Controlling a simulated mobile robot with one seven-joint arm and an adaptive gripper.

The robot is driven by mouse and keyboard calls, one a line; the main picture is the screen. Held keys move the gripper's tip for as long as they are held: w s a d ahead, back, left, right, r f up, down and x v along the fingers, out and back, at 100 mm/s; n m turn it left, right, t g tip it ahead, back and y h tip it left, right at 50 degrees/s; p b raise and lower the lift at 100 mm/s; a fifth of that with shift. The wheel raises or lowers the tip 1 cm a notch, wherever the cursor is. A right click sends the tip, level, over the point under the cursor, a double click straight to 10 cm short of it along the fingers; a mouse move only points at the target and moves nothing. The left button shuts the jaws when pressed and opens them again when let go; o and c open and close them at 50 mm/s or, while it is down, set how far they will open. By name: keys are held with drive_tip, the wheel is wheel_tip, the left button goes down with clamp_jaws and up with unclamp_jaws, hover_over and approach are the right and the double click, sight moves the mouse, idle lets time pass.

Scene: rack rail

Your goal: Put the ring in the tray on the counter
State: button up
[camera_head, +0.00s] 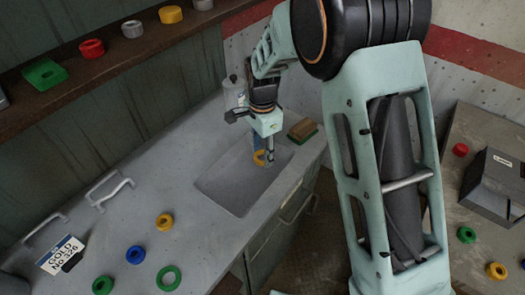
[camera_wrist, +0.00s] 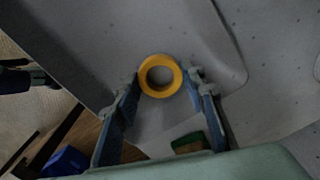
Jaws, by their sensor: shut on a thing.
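My gripper (camera_head: 266,155) is shut on a yellow ring (camera_head: 258,159), which sits between its fingertips. In the wrist view my gripper (camera_wrist: 161,80) has one blue finger on either side of the yellow ring (camera_wrist: 143,79), whose hole faces the camera. A grey rectangular tray (camera_head: 222,184) with rounded corners is set in the grey counter (camera_head: 200,235). In the head view the held ring appears over the tray's back right part. Its height above the tray floor is hard to tell.
A brush (camera_head: 303,130) lies behind the tray, and a clear dispenser (camera_head: 235,95) stands at its back left. Another yellow ring (camera_head: 165,222), a blue ring (camera_head: 135,256), green rings and a "GOLD No.376" card (camera_head: 62,254) lie front left. Metal handles (camera_head: 110,188) stick up at left.

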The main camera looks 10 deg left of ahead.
drive_tip(key=shift+f, duration=0.25)
drive_tip(key=o, duration=1.1)
drive_tip(key=shift+r, duration=0.1)
drive_tip(key=shift+o, duration=0.2)
wheel_tip(320, 180, up, 12)
drive_tip(key=shift+r, duration=0.25)
